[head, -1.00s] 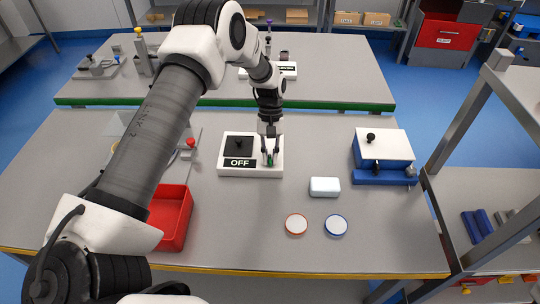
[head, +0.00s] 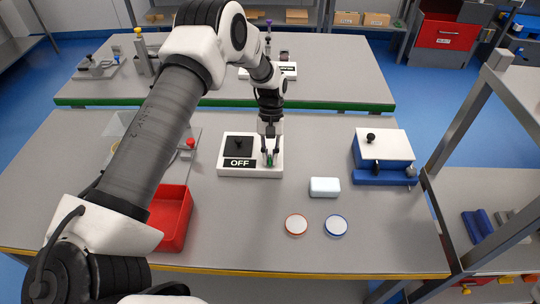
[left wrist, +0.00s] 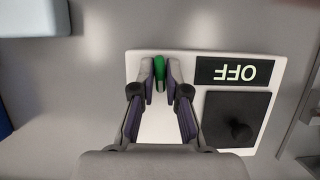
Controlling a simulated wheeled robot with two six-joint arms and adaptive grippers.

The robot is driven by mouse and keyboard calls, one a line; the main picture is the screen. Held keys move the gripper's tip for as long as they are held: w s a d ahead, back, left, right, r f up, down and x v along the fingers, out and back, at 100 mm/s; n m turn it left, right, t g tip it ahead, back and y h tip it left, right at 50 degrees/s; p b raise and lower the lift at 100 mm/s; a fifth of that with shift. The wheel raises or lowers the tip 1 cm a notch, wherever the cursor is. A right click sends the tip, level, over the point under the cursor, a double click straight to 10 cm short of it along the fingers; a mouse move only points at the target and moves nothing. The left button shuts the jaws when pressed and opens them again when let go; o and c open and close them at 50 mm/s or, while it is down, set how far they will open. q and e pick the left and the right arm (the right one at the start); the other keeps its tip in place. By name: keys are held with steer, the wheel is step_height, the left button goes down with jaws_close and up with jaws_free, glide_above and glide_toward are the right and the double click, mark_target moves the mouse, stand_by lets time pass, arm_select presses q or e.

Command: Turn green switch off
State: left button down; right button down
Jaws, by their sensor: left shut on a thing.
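The green switch (left wrist: 159,68) is a small green lever on a white panel (head: 228,171) on the near table. In the head view the green switch (head: 270,161) shows at the panel's right side. The panel has a label reading OFF (head: 239,162) and a black square with a knob (head: 239,147). My left gripper (head: 269,156) reaches down over the panel's right side. In the left wrist view my left gripper (left wrist: 160,75) has its fingertips on both sides of the green lever, shut on it. My right gripper is not in view.
A red tray (head: 171,220) and a red knob (head: 190,143) lie left of the panel. A white block (head: 325,187), two round lids (head: 297,224) and a blue-and-white box (head: 384,150) lie to the right. The front middle of the table is clear.

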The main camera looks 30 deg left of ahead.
arm_select(q)
steer(key=shift+s+f, duration=0.1)
stand_by(0.8)
steer(key=c, duration=1.2)
jaws_free()
steer(key=v, duration=1.2)
steer(key=shift+d, duration=0.1)
